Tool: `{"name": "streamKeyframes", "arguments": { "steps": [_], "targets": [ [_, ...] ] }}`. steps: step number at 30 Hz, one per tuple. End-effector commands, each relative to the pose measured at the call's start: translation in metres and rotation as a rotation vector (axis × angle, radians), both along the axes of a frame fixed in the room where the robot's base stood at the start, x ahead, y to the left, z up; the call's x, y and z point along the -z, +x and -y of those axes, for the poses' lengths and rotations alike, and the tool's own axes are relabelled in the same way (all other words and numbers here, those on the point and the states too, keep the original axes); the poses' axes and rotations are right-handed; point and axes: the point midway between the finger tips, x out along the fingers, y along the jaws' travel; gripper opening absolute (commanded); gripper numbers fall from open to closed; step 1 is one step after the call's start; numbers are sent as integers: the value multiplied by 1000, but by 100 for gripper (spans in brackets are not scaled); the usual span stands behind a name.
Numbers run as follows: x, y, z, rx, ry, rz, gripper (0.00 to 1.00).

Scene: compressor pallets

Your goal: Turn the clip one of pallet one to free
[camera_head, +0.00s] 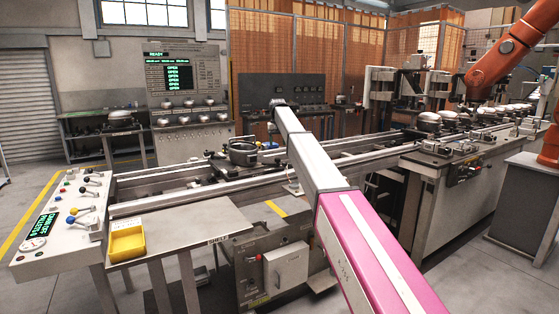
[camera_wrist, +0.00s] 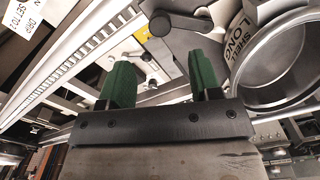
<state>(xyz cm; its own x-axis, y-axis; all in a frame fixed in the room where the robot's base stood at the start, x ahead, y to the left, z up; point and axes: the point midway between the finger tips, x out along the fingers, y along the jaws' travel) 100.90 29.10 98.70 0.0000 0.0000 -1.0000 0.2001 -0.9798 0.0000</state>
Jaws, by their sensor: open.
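In the wrist view my gripper (camera_wrist: 161,78) is open, its two green fingers apart with nothing held between them. Beyond and between the fingers is a light grey plate with a small round metal pin (camera_wrist: 147,57). To the right is a metal shell (camera_wrist: 275,60) marked "SHELL LONG". In the head view a dark round shell (camera_head: 242,153) sits on a pallet on the conveyor; my arm hides my gripper there.
A conveyor rail (camera_wrist: 75,62) runs diagonally at the left of the wrist view. In the head view a control desk (camera_head: 62,222), a yellow bin (camera_head: 127,240) on a side table and a status panel (camera_head: 172,77) stand left. An orange robot arm (camera_head: 500,55) stands right.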

Motion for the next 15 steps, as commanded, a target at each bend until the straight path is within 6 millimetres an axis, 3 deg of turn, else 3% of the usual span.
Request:
{"name": "streamKeyframes", "arguments": {
  "steps": [15],
  "targets": [
    [84,0,1,0,0,-1,58]
  ]
}}
